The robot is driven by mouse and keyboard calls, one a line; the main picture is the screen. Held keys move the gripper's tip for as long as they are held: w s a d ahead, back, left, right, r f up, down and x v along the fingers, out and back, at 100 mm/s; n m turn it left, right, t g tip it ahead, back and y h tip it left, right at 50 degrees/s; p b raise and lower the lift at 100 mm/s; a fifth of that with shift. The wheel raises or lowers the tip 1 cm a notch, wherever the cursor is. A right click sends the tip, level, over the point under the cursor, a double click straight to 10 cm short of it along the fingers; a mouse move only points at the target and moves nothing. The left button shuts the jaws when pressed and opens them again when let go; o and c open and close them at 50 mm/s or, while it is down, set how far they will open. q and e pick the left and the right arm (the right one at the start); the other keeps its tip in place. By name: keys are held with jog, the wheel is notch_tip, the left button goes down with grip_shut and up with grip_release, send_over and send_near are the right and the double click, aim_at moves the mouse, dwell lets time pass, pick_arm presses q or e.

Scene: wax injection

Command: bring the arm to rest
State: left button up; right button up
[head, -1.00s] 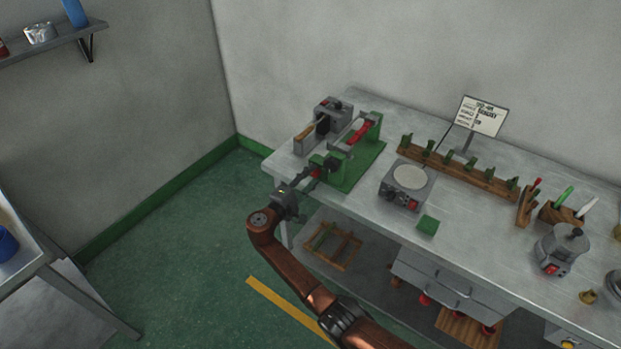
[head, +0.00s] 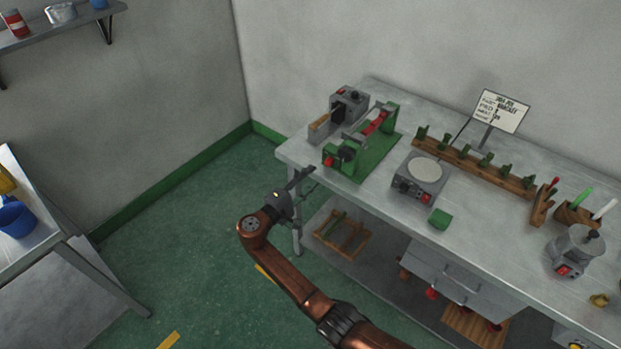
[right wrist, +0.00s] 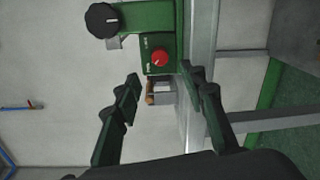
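My right arm comes in from the bottom of the head view. Its gripper (head: 299,182) is off the table's front left corner, apart from the green machine (head: 361,158). In the right wrist view the right gripper (right wrist: 160,88) has its two dark fingers spread with nothing between them. Beyond the fingers that view shows the green machine (right wrist: 155,18) with a black knob (right wrist: 102,19) and a red button (right wrist: 159,57). My left gripper is in neither view.
The metal workbench (head: 330,192) holds a grey box (head: 349,105), a round-topped plate device (head: 420,175), a wooden rack (head: 470,165), a sign (head: 500,111) and a grey pot (head: 575,250). Another table (head: 50,235) with a blue bucket (head: 15,219) stands left.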

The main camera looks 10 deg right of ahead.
jog(key=s+d+f+n+g+y+p, duration=0.1)
jog(key=s+d+f+y, duration=0.15)
jog(key=f, duration=0.95)
jog(key=s+d+f+n+g+y+p, duration=0.1)
jog(key=d+f+y, duration=0.15)
jog(key=f, duration=0.95)
jog(key=s+d+f+m+g+y+p, duration=0.1)
jog(key=s+d+f+g+y, duration=0.2)
jog(key=s+f, duration=1.15)
jog(key=s+d+f+m+g+y+p, duration=0.15)
jog(key=s+d+f, duration=0.25)
jog(key=s+f, duration=1.05)
pick_arm(q)
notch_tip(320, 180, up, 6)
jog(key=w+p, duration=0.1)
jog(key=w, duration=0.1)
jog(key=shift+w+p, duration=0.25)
jog(key=shift+p, duration=0.05)
pick_arm(e)
jog(key=s+d+f+m+g+y, duration=0.1)
jog(key=s+f, duration=0.3)
jog(key=s, duration=1)
jog(key=s+d+f+m+g+y, duration=0.1)
jog(key=s+f+m, duration=0.3)
jog(key=s, duration=1)
jog(key=s+d+f+m+g+y, duration=0.2)
jog(key=s+d+f+m, duration=0.1)
jog(key=s, duration=1.1)
jog(key=shift+s+f, duration=0.25)
jog(key=shift+f, duration=0.45)
